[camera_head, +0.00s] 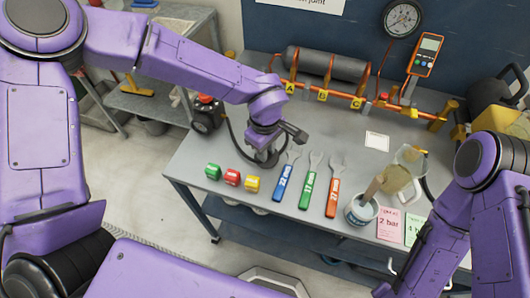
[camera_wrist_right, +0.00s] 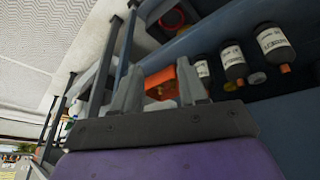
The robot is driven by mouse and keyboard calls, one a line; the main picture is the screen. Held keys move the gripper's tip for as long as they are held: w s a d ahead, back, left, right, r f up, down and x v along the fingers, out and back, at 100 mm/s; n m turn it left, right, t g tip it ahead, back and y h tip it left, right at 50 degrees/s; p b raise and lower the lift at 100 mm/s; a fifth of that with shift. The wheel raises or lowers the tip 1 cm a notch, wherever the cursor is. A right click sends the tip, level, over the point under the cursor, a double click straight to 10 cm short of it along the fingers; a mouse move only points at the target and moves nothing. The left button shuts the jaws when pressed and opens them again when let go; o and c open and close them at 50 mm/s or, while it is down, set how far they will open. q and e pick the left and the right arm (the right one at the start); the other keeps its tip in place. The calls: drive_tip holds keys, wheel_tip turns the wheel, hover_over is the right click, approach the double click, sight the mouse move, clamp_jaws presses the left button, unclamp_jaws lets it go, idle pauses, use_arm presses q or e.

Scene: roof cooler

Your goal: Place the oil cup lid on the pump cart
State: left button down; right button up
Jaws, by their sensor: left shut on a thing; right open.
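A grey metal cart (camera_head: 148,108) stands at the back left and may be the pump cart.
A cup with a brush (camera_head: 361,210) stands at front right. An orange-fitted pipe (camera_head: 325,64) lines the back. Bottles (camera_wrist_right: 275,48) stand on the shelf.

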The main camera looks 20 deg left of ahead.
use_arm(q)
drive_tip(key=shift+s+a+f, duration=0.1)
drive_tip(key=shift+s+f, duration=0.1)
drive_tip(key=shift+f, duration=0.4)
drive_tip(key=shift+s+a+f, duration=0.1)
drive_tip(key=shift+s+f, duration=0.1)
drive_tip(key=shift+f, duration=0.4)
drive_tip(key=c, duration=1.2)
unclamp_jaws()
drive_tip(key=shift+c, duration=0.2)
drive_tip(key=o, duration=1.2)
drive_tip(key=shift+d, duration=0.15)
drive_tip(key=shift+c, duration=0.2)
drive_tip(key=shift+s, duration=0.1)
wheel_tip(320, 180, up, 12)
drive_tip(key=shift+w+r, duration=0.2)
drive_tip(key=shift+w, duration=0.1)
